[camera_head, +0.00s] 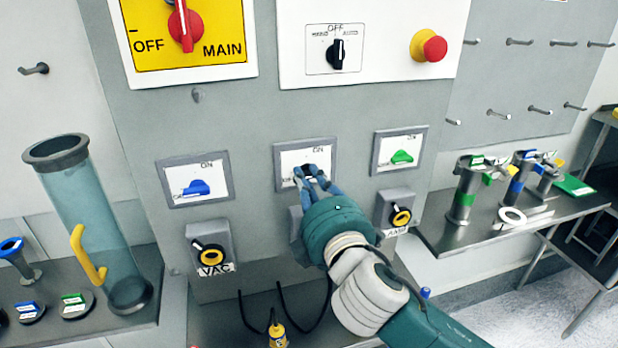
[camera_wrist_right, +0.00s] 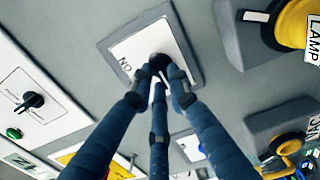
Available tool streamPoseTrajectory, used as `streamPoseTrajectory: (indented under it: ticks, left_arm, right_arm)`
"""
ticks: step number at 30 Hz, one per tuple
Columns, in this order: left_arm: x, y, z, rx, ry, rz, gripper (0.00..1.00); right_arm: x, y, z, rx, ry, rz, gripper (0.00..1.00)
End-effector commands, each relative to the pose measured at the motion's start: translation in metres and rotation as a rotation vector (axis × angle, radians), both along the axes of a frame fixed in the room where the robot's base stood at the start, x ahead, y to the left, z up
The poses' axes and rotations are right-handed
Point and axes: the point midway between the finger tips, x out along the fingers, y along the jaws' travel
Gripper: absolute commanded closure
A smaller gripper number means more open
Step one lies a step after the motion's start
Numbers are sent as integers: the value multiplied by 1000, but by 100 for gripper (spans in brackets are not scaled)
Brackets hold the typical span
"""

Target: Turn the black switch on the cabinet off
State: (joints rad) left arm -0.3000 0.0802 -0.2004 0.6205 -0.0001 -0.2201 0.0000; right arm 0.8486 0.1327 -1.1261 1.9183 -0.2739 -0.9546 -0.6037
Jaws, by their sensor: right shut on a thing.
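The black switch (camera_wrist_right: 160,60) sits on a white plate in a grey frame (camera_head: 279,165), in the middle of the row of three on the cabinet (camera_head: 250,120). The plate carries an ON mark at its top right in the head view. My right gripper (camera_head: 306,175) reaches up from the lower right, and its blue fingers are shut on the black switch. The fingers (camera_wrist_right: 160,85) also show in the right wrist view, closing around it. They hide most of the switch, so I cannot tell its exact angle. My left gripper is not in view.
A blue switch (camera_head: 196,188) is to the left and a green switch (camera_head: 402,157) to the right. Yellow-black sockets (camera_head: 210,256) project below. Above are a black selector (camera_head: 336,54), a red emergency button (camera_head: 434,48) and a red main switch (camera_head: 184,25).

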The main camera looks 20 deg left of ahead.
Motion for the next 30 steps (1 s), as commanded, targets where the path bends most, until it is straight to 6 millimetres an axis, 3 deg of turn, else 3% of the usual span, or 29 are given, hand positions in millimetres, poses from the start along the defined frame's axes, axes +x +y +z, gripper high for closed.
streamPoseTrajectory:
  ticks: [6,7,9,10,20,23,30]
  left_arm:
    - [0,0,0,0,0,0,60]
    - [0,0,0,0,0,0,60]
    - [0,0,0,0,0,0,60]
    - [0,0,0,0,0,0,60]
    - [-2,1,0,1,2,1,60]
    - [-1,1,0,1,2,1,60]
    - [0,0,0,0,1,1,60]
  right_arm:
    - [0,0,-1,-1,2,0,100]
    - [0,0,-1,-1,2,0,80]
    - [0,0,-1,-2,2,0,66]
    - [0,0,-1,0,2,0,65]
    - [-2,-2,-1,1,2,0,65]
    - [-11,-7,-1,1,2,1,65]
    - [-52,-35,-1,1,3,2,65]
